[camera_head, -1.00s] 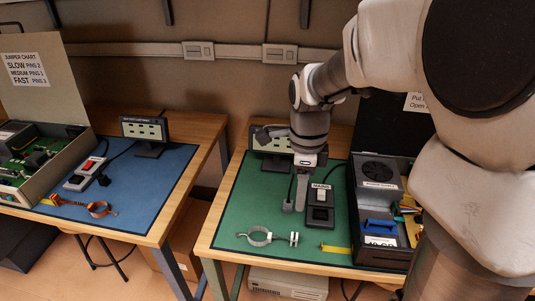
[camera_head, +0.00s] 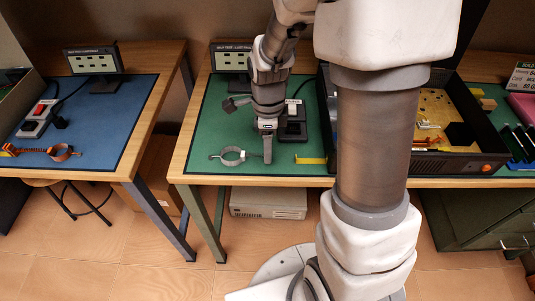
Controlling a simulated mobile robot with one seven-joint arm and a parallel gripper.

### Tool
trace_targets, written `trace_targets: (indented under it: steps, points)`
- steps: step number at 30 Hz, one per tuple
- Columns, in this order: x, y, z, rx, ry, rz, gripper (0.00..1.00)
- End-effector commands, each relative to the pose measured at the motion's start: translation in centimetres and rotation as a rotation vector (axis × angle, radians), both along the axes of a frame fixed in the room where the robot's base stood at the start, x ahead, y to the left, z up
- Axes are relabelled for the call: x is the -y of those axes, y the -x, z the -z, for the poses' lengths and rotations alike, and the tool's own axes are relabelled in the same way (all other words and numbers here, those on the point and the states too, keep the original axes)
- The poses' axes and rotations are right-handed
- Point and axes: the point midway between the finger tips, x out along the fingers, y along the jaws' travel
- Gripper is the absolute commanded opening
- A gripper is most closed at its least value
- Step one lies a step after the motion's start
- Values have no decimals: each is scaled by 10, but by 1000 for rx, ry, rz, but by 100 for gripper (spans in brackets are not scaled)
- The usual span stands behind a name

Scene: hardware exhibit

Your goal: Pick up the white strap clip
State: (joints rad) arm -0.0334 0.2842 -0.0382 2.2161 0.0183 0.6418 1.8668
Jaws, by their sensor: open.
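A pale wrist strap ring (camera_head: 232,156) lies near the front left of the green mat (camera_head: 204,122). A short stub ends at its left side. Its white clip (camera_head: 251,155) is at the right end, small and hard to make out. My gripper (camera_head: 267,158) hangs pointing down just right of the clip, over the mat. It is open and empty. Only one finger shows clearly, and the other seems hidden behind it. I cannot tell the exact height above the mat or whether the finger touches the clip.
A switch box (camera_head: 293,123) stands just behind my gripper, and a yellow strip (camera_head: 310,160) lies to the right. A small monitor (camera_head: 231,58) is at the back. An open black case (camera_head: 464,170) is at the right. An orange strap (camera_head: 60,152) lies on the blue mat.

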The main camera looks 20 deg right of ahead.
Motion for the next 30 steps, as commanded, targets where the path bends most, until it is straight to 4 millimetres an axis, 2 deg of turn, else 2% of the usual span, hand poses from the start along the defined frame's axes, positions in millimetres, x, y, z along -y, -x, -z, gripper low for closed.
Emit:
trace_targets:
  steps: [1, 4, 13, 14, 23, 24, 30]
  points:
    - [0, 0, 12, -3, 0, 1, 60]
    - [0, 0, 22, -3, 0, 1, 60]
    - [0, -1, 25, 1, 0, 0, 60]
    - [0, -1, 25, 1, 0, 0, 56]
    - [0, -1, 25, 1, 0, 0, 2]
    - [0, -1, 25, 1, 0, 0, 0]
    - [0, -1, 25, 1, 0, 0, 0]
